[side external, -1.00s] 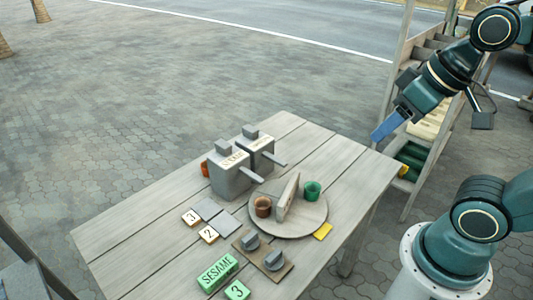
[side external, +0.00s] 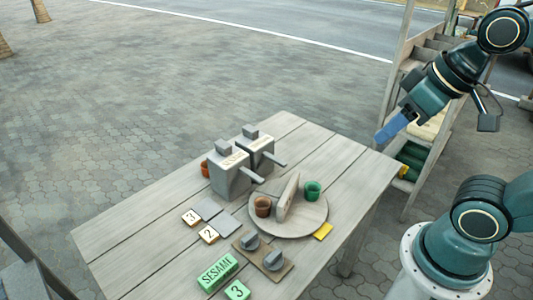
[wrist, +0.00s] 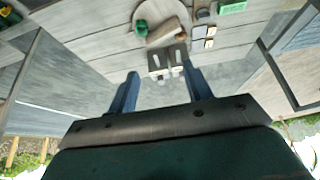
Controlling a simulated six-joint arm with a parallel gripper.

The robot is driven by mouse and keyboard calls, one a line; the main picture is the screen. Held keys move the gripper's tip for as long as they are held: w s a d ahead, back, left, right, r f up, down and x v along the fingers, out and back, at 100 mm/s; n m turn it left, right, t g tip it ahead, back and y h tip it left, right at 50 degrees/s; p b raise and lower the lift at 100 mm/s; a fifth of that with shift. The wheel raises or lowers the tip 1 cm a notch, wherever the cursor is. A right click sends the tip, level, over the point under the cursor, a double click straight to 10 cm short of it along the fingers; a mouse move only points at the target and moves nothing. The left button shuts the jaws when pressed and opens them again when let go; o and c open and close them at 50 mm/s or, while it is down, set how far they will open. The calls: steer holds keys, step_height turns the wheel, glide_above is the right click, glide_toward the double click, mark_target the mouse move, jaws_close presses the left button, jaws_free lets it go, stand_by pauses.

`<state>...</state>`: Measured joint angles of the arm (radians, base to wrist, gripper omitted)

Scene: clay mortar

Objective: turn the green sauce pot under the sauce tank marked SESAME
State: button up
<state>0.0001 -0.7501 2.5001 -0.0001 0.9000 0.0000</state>
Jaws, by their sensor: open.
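The green sauce pot (side external: 312,190) stands upright on the right side of a round grey turntable (side external: 300,229). It also shows in the wrist view (wrist: 141,28). An upright divider (side external: 288,197) stands between it and a brown pot (side external: 262,207). Two grey sauce tanks, a front one (side external: 231,178) and a rear one (side external: 259,153), stand behind the turntable; their labels are too small to read surely. My gripper (wrist: 161,84) is open and empty, in the air right of the table.
A small board with two grey knobs (side external: 263,257) lies before the turntable. Tiles marked 3 (side external: 191,218) and 2 (side external: 208,235), a green 3 block (side external: 237,290) and a yellow tile (side external: 323,231) lie around. An orange pot (side external: 204,168) sits beside the front tank. The table's left is clear.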

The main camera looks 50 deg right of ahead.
steer(key=shift+c, duration=1.3)
steer(key=m+g, duration=0.6)
steer(key=m, duration=0.8)
glide_above(289, 187)
step_height(289, 187, down, 18)
steer(key=shift+r, duration=0.1)
steer(key=shift+f, duration=6.9)
